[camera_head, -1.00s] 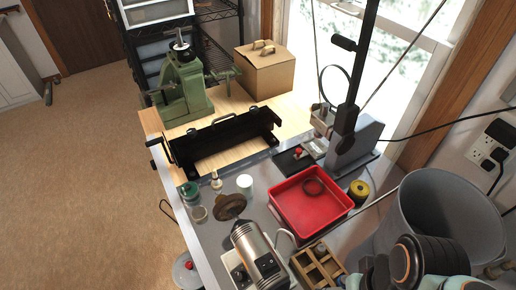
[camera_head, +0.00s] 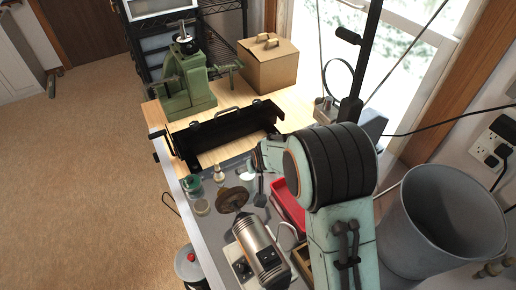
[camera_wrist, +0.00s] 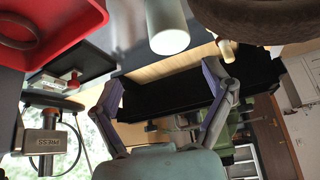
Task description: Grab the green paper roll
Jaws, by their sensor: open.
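The paper roll is a short, upright, pale whitish-green cylinder on the grey bench. In the head view the roll (camera_head: 247,174) shows only in part, beside my gripper (camera_head: 260,178), whose arm hides much around it. In the wrist view the roll (camera_wrist: 167,25) is at the top centre, just past the fingertips and roughly in line with the gap between them. My gripper (camera_wrist: 164,76) is open and empty there, with one finger on each side. The roll and the fingers look apart.
A black metal bender (camera_head: 220,135) lies close by. A brown wheel on a grinder (camera_head: 258,245), small jars (camera_head: 200,207) and a red tray (camera_head: 285,207) surround the spot. The tray also shows at upper left in the wrist view (camera_wrist: 75,35). A green press (camera_head: 187,85) stands behind.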

